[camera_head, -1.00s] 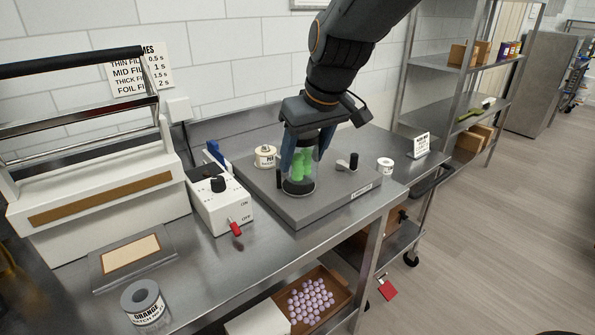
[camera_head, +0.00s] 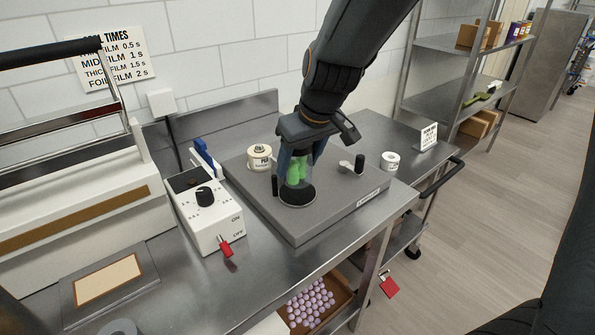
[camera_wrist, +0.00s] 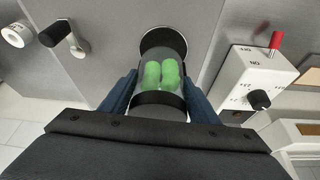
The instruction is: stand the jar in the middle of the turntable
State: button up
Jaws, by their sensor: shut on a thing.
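The jar (camera_head: 297,171) is clear, with green gummies inside and a dark band around its top end. It also shows in the wrist view (camera_wrist: 162,76). My gripper (camera_head: 299,157) is shut on the jar's upper part from above, one blue-grey finger on each side. The turntable is a round black disc (camera_head: 297,199) on a grey plate; it also shows in the wrist view (camera_wrist: 163,38). The jar's lower end lies over the disc in both views. I cannot tell whether it touches the disc or is exactly centred.
A white control box (camera_head: 208,212) with a red switch stands left. A white roll (camera_head: 390,161) and a small sign (camera_head: 428,137) stand right.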

aim_at(306, 151)
jog(key=shift+f, duration=1.5)
jog(key=shift+f, duration=0.15)
jog(key=o, duration=1.5)
jog(key=shift+r, duration=0.2)
jog(key=b+v, duration=0.1)
jog(key=v, duration=1)
jog(key=shift+s+r, duration=0.15)
jog(key=shift+r, duration=0.1)
jog(key=s+d+f+m+g, duration=0.1)
jog(key=s+d+f+m, duration=0.1)
jog(key=s+d+f, duration=0.1)
jog(key=s+d+f+m+g+h, duration=0.1)
jog(key=s+d+f, duration=0.3)
jog(key=f, duration=0.3)
jog(key=s+d+f+m+g+h, duration=0.1)
jog(key=s+d+f+m, duration=0.1)
jog(key=s+d+f, duration=0.2)
jog(key=shift+d+f+m, duration=0.3)
jog(key=shift+d+f, duration=0.45)
jog(key=shift+f, duration=0.2)
